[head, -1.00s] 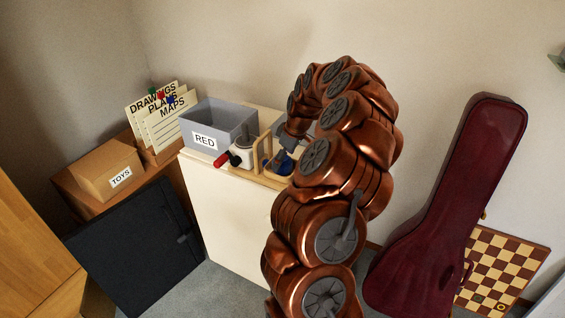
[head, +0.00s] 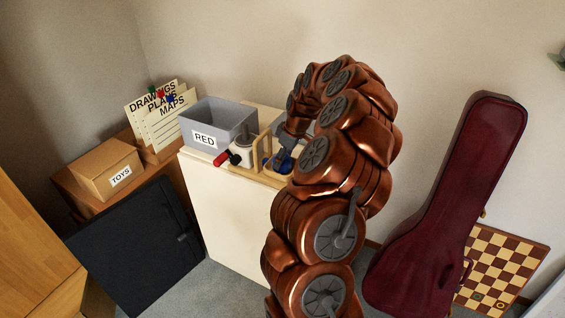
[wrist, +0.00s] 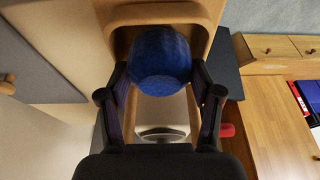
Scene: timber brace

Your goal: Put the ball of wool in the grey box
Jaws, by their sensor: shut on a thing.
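The ball of wool is a dark blue ball (wrist: 160,60), between the two fingers of my gripper (wrist: 160,78) in the wrist view. My gripper is shut on it, one finger on each side. In the head view the ball (head: 284,163) shows as a small blue patch at the wooden tray (head: 269,179), beside my gripper (head: 284,150). I cannot tell whether the ball still touches the tray. The grey box (head: 216,121), labelled RED, stands open to the left on the cream cabinet; its floor is hidden.
A white object with a grey top (head: 243,150) and a red-handled item (head: 222,159) sit between box and tray. A wooden upright (head: 264,150) stands at the tray's left end. A TOYS carton (head: 107,170) and card files (head: 160,117) are further left.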

